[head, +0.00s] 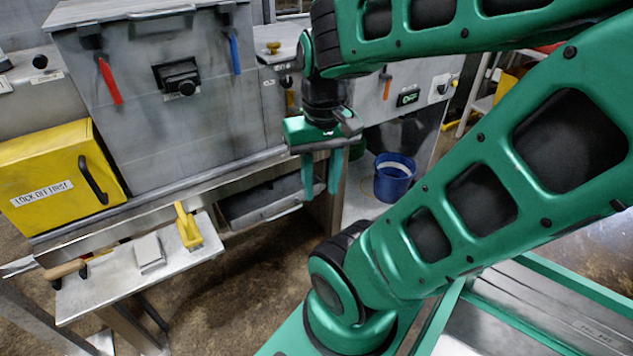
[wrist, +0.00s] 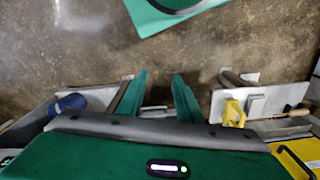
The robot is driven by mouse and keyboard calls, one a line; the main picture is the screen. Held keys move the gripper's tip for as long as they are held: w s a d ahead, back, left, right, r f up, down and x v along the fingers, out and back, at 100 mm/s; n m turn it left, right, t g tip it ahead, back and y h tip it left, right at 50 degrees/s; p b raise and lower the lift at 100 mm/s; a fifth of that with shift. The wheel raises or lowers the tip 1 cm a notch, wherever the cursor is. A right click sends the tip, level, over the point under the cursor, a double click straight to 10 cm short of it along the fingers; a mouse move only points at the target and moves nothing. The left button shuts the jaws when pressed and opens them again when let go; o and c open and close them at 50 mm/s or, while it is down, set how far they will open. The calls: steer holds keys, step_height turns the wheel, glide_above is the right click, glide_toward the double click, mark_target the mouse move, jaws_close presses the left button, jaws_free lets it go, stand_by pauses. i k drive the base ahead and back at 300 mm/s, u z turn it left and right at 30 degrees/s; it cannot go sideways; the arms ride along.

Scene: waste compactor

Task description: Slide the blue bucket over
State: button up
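The blue bucket (head: 393,180) stands upright on a grey surface right of the compactor in the head view, with a pale inside. A blue shape at the left of the wrist view looks like the same bucket (wrist: 68,105). My gripper (head: 321,190) points down, left of the bucket in the head view and clearly apart from it. Its two green fingers are spread with nothing between them, as the wrist view (wrist: 158,82) also shows. No part of my gripper touches the bucket.
A yellow box (head: 50,190) labelled "LOCK OFF FIRST" is on the left of the grey compactor (head: 150,120). A side shelf (head: 115,275) carries a yellow-handled tool (head: 188,226), a pale block (head: 149,251) and a wooden-handled tool (head: 66,268). Brown floor (head: 245,285) lies open below.

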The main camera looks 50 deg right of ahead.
mark_target(394, 171)
steer(key=z, duration=2.65)
steer(key=k, duration=1.3)
steer(key=z, duration=0.35)
steer(key=i, duration=1.95)
steer(key=u, duration=0.55)
